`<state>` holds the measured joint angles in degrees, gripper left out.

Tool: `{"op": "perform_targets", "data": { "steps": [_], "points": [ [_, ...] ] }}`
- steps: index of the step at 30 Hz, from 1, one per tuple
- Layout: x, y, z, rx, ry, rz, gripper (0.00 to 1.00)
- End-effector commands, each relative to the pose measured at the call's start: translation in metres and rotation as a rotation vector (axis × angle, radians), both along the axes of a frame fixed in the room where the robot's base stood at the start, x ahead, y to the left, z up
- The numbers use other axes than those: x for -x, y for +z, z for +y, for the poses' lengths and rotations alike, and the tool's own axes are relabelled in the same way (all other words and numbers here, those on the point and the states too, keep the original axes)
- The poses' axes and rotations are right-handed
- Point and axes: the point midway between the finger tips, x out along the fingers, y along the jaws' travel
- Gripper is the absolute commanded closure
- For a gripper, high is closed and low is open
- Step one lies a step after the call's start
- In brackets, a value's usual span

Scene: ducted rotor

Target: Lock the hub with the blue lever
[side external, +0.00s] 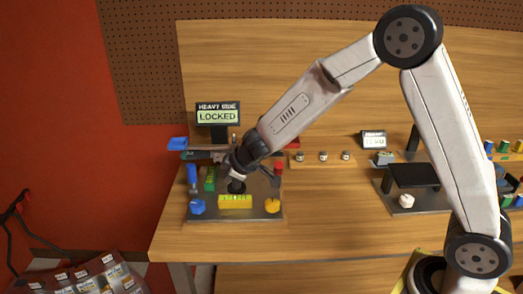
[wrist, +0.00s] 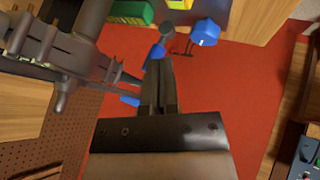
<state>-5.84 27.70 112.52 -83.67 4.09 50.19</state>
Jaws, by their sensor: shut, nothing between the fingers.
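A blue lever (side external: 192,178) stands at the left side of the dark base plate (side external: 225,216) in the side external view. In the wrist view, blue parts show beside and just beyond my fingertips; I cannot tell whether they touch. My gripper (wrist: 158,66) is shut and empty. In the side external view it is over the fixture, and its fingers are hard to make out against the dark parts. A grey rotor structure (wrist: 65,50) fills the upper left of the wrist view; the hub is largely hidden. The display (side external: 218,115) reads "HEAVY SIDE LOCKED".
On the plate are a blue knob (side external: 198,207), a yellow block (side external: 235,202), a yellow knob (side external: 272,205) and a green block (side external: 210,179). A red-topped part (side external: 278,168) stands at its right. Clear wood lies between this plate and the right-hand fixture (side external: 410,190).

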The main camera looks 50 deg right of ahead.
Motion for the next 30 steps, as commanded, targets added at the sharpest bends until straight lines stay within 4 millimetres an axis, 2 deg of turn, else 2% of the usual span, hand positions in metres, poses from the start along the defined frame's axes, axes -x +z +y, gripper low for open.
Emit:
{"op": "perform_targets", "data": {
  "steps": [5, 13, 18, 21, 30],
  "points": [
    [-0.001, 0.01, 0.014, -0.443, -0.258, -0.003, 1.0],
    [-0.018, 0.051, 0.021, -1.123, -0.615, -0.036, 1.0],
    [-0.03, 0.084, 0.012, -1.507, -0.774, -0.068, 1.0],
    [-0.034, 0.1, 0.004, -1.681, -0.831, -0.088, 1.0],
    [-0.041, 0.138, -0.023, -2.084, -0.921, -0.138, 1.0]
  ]
}}
